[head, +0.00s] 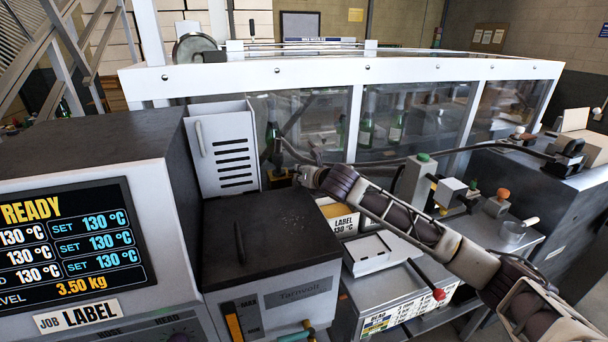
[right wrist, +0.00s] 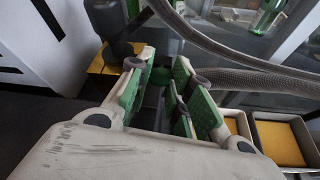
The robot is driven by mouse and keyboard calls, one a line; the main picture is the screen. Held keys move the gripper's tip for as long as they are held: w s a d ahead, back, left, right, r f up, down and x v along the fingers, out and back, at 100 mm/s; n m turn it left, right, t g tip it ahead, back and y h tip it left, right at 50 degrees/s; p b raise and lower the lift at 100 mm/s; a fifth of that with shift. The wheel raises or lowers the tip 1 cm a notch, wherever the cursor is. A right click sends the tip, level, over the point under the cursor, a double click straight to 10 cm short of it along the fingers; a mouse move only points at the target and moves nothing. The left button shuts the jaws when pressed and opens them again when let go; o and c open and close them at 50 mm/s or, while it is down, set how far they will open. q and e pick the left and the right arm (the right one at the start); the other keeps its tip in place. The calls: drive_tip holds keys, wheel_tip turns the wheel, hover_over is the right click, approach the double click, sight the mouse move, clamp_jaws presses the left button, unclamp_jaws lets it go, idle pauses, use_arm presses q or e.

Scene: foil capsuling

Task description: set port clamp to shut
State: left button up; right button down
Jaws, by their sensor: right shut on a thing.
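My right gripper (head: 297,175) reaches in from the right to a dark fitting on a yellow base (head: 279,180), beside the louvred grey cabinet. In the right wrist view my right gripper (right wrist: 160,76) has its green-padded fingers closed around a small dark green piece (right wrist: 161,74). This piece may be the port clamp's handle, but the fingers hide most of it. A dark upright cylinder (right wrist: 108,22) stands over the yellow base (right wrist: 117,60) just left of the fingertips. I cannot tell the clamp's position. My left gripper is not in view.
A ribbed grey hose (right wrist: 235,72) passes close behind the fingers. The louvred cabinet (head: 222,150) and dark-topped unit (head: 270,225) stand close by on the left. A white-framed glazed enclosure (head: 350,70) with green bottles (head: 397,122) is behind.

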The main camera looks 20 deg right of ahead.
drive_tip(key=shift+a, duration=0.45)
drive_tip(key=a+p, duration=0.2)
drive_tip(key=a, duration=0.1)
drive_tip(key=shift+s+a, duration=0.1)
drive_tip(key=shift+a, duration=0.35)
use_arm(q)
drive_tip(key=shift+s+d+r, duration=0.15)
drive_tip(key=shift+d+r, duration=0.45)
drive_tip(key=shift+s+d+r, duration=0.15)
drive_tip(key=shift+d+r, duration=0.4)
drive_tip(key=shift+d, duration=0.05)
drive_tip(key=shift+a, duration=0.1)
use_arm(e)
drive_tip(key=c, duration=1.6)
unclamp_jaws()
drive_tip(key=o, duration=0.3)
drive_tip(key=shift+a, duration=0.15)
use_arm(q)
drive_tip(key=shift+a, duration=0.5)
use_arm(e)
drive_tip(key=shift+o, duration=0.2)
